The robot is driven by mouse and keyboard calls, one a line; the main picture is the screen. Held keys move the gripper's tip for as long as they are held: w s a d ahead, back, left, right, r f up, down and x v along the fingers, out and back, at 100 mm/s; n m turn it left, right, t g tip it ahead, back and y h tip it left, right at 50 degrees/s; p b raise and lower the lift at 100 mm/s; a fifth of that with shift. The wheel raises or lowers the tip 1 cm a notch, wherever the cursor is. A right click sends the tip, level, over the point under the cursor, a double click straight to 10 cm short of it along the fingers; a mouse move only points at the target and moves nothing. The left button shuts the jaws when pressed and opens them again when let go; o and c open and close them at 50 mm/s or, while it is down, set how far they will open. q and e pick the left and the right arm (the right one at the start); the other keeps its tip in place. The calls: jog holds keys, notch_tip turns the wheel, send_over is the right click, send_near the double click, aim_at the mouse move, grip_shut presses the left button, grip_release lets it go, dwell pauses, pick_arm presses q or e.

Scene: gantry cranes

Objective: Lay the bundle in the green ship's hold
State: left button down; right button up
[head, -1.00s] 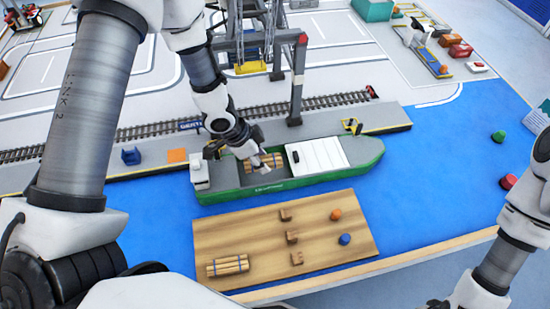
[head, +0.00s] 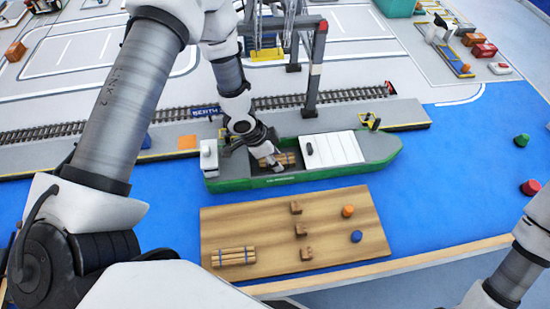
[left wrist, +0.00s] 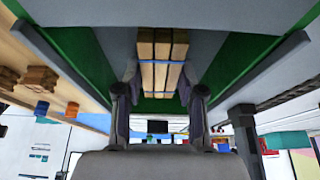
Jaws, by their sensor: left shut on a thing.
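The green ship (head: 384,157) lies on the blue water beside the quay, with a grey open hold and a white cover over part of it. My left gripper (head: 272,160) reaches down into the hold. It is shut on a bundle of light wooden bars (head: 291,158), which is partly hidden by the gripper. In the left wrist view the bundle (left wrist: 161,50) lies between the two fingers (left wrist: 160,80), with the hold's grey and green walls around it. I cannot tell whether the bundle touches the hold floor. My right gripper is out of view.
A wooden board (head: 270,222) in front of the ship carries another bundle (head: 233,256), several brown blocks, an orange piece (head: 347,211) and a blue piece (head: 356,236). The gantry crane (head: 315,70) stands behind the ship. A white hatch cover (head: 333,149) borders the hold.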

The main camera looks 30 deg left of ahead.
pick_arm(q)
jog(key=shift+f, duration=0.15)
jog(key=c, duration=0.7)
grip_release()
jog(key=p+v, duration=0.2)
jog(key=v, duration=1)
jog(key=shift+p, duration=0.35)
